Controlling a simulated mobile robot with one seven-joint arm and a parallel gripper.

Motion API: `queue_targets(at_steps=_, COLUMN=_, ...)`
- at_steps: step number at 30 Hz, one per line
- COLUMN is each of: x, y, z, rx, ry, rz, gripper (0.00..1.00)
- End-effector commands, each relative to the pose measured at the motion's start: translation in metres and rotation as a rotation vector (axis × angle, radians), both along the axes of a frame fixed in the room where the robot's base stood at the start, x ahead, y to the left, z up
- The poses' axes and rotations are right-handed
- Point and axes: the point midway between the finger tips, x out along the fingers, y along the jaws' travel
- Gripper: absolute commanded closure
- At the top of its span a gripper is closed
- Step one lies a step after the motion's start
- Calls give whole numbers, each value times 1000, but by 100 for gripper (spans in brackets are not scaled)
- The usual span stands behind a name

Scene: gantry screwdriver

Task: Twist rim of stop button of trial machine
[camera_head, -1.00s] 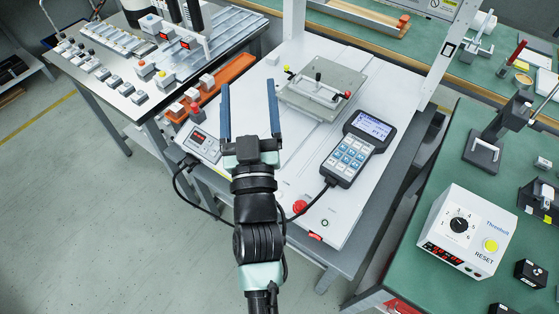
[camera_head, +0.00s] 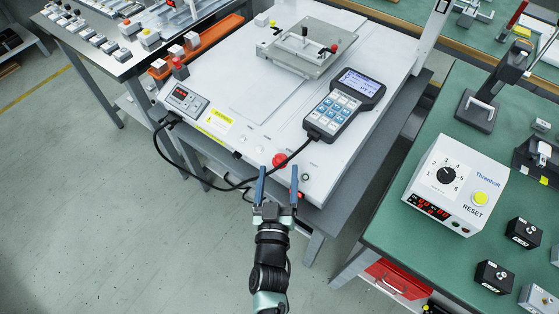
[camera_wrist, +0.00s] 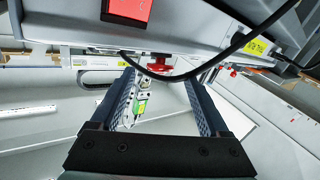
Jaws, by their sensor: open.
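The trial machine (camera_head: 235,95) is a white table-top unit with a gantry. Its red stop button (camera_head: 280,160) sits near the front edge of the top. My gripper (camera_head: 278,172) is open and empty, its two blue fingers pointing at the machine's front edge and the button. In the wrist view the red button (camera_wrist: 159,63) shows ahead, just beyond and between my fingertips (camera_wrist: 158,82), with no visible contact. A black cable crosses close to the button there and hides part of it.
A black cable (camera_head: 222,188) loops off the front edge beside my gripper. A handheld keypad (camera_head: 342,107) lies right of the button. A red rocker switch (camera_wrist: 128,8) is near in the wrist view. A green bench (camera_head: 390,235) stands at right; floor is free at left.

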Motion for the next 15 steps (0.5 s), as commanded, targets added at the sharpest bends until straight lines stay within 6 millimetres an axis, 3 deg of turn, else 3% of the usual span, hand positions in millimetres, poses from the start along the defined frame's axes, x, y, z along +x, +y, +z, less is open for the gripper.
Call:
queue_targets(at_steps=6, x=33, y=-2, z=-2, rx=1, ry=-1, rz=0, gripper=21)
queue_targets(at_steps=15, x=44, y=-3, z=0, rx=0, ry=0, rz=1, gripper=21)
